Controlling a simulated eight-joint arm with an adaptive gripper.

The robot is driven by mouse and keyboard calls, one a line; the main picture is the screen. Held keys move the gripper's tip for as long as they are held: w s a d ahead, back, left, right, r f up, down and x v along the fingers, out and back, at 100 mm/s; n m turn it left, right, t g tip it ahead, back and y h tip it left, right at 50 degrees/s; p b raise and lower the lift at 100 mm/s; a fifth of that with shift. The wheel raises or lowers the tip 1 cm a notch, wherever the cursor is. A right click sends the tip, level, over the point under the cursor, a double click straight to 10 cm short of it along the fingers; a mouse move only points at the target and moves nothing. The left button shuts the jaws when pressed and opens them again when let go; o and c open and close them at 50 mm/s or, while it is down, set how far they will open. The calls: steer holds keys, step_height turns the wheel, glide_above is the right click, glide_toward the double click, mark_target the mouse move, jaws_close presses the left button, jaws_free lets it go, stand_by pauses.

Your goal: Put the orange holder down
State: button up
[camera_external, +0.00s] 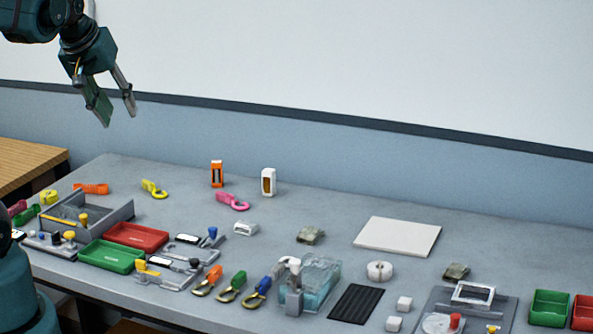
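An orange holder (217,174) with a dark window in its face stands upright on the grey table, toward its back edge. Nothing touches it. My gripper (118,109) is at the upper left, well above the table and far to the left of the holder. Its two fingers are apart and nothing shows between them. A similar white holder (268,182) stands upright to the right of the orange one.
A pink strap (232,201) lies in front of the orange holder, and a yellow strap (154,189) lies to its left. A grey open box (125,214), red tray (137,236) and green tray (111,256) fill the left front. A white board (397,237) lies right.

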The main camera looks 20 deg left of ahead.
steer(key=s+f+m+t, duration=0.1)
steer(key=s+f+m, duration=0.2)
steer(key=s, duration=0.3)
steer(key=shift+s, duration=0.4)
steer(key=shift+a+f, duration=0.1)
steer(key=shift+f, duration=0.1)
